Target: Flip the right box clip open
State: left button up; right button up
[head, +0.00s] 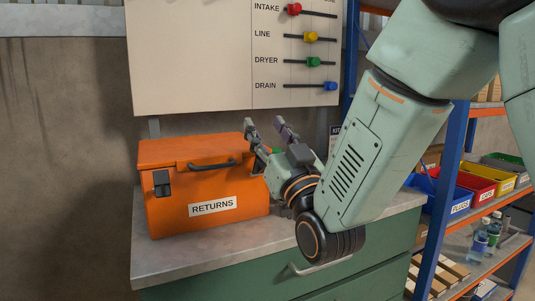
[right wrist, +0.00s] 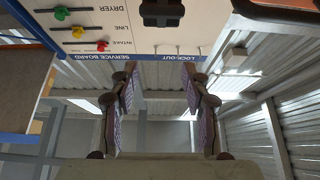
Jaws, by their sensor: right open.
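The orange box (head: 180,212) labelled RETURNS stands on the grey bench top, its lid down and its dark handle (head: 211,163) on the lid. The left clip (head: 161,183) is dark and sits on the box front near its left end. The right end of the box front is partly behind my right gripper (head: 265,124), and I cannot make out the right clip clearly. My right gripper is open and empty, fingers pointing up, just in front of the box's right end. In the right wrist view its two fingers (right wrist: 163,78) stand apart with nothing between them. My left gripper is out of view.
A board (head: 195,60) with coloured sliders hangs above the bench. A blue-posted shelf (head: 440,200) with coloured bins stands to the right. The green bench drawers (head: 230,275) are below. The bench top (head: 165,262) is bare in front of the box.

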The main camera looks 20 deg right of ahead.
jog(key=shift+r, duration=1.35)
jog(key=shift+w, duration=0.1)
